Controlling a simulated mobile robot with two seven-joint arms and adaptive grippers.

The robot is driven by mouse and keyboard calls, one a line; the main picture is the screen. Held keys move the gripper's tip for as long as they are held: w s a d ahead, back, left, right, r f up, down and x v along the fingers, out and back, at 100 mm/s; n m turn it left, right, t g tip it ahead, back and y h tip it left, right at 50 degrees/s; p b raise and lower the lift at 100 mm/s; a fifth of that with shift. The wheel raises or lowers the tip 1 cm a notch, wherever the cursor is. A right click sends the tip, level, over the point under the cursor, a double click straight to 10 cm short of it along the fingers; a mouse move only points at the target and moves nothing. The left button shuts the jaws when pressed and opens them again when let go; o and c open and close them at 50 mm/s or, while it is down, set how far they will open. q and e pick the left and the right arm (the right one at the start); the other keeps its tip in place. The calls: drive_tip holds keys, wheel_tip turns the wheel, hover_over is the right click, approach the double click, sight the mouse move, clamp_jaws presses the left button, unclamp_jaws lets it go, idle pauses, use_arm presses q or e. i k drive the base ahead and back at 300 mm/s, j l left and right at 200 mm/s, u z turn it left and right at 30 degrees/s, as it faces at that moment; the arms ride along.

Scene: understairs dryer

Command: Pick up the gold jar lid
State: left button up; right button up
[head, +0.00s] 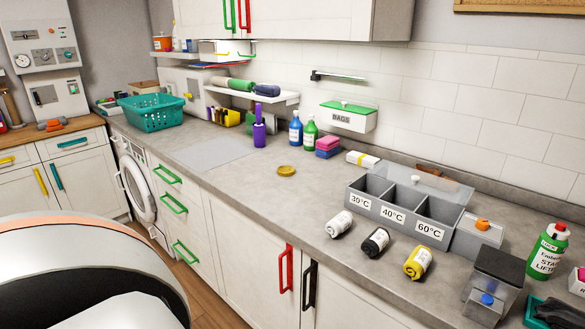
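The gold jar lid (287,170) is a small round disc. It lies flat on the grey countertop (262,190), a little back from the front edge, in the middle of the head view. The counter around it is clear, with bottles behind it and a grey mat to its left. Nothing covers the lid. Neither of my grippers is in the head view. A large rounded white and black part of my own body fills the lower left corner.
A purple bottle (259,135), a blue bottle (296,129) and a green bottle (310,132) stand behind the lid. A grey three-compartment sorter (385,217) is to the right, with rolled cloths before it. A teal basket (152,113) sits far left. Drawer handles project below.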

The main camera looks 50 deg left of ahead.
sight(284, 171)
drive_tip(key=j+z, duration=0.15)
drive_tip(key=j, duration=0.3)
drive_tip(key=k+j+z, duration=0.15)
drive_tip(key=j, duration=0.3)
drive_tip(key=k+j, duration=0.1)
drive_tip(key=j, duration=0.3)
drive_tip(key=k+j, duration=0.1)
drive_tip(key=j, duration=0.25)
drive_tip(key=j+z, duration=0.1)
drive_tip(key=j, duration=0.3)
drive_tip(key=k+j, duration=0.15)
drive_tip(key=j, duration=0.2)
drive_tip(key=k+j, duration=0.1)
drive_tip(key=j, duration=0.3)
